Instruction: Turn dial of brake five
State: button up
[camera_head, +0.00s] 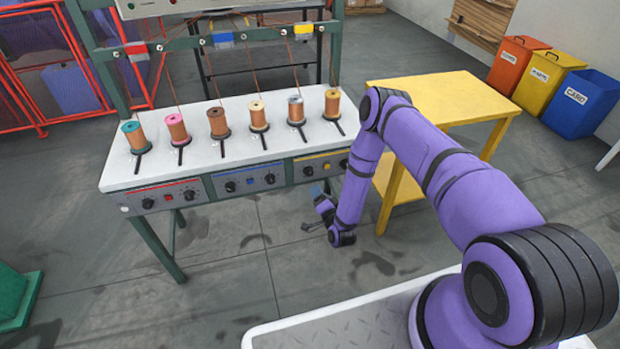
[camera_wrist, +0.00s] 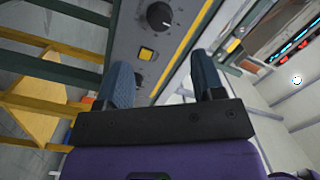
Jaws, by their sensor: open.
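The yellow-striped panel (camera_head: 325,166) is at the right end of the machine's front. Its left dial (camera_head: 307,171) and right dial (camera_head: 343,164) are black. The wrist view is turned sideways. There the left dial (camera_wrist: 160,15) is at the top, clear of the fingers. The other dial (camera_wrist: 138,78) is lower, beside the left finger and partly hidden by it. A square yellow button (camera_wrist: 147,54) lies between them. My gripper (camera_head: 316,191) is below and in front of this panel. In the wrist view my gripper (camera_wrist: 163,64) is open and empty, fingers apart, touching neither dial.
The white machine top (camera_head: 225,150) carries several copper spools. Red-striped (camera_head: 165,196) and blue-striped (camera_head: 248,180) panels are to the left. A yellow table (camera_head: 440,92) stands close on the right, beside my arm. Floor in front of the machine is clear.

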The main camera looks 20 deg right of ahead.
aim_at(309, 174)
jog(key=w, duration=0.7)
jog(key=w+a, duration=0.1)
jog(key=w, duration=0.2)
jog(key=shift+w, duration=0.3)
jog(key=c, duration=0.9)
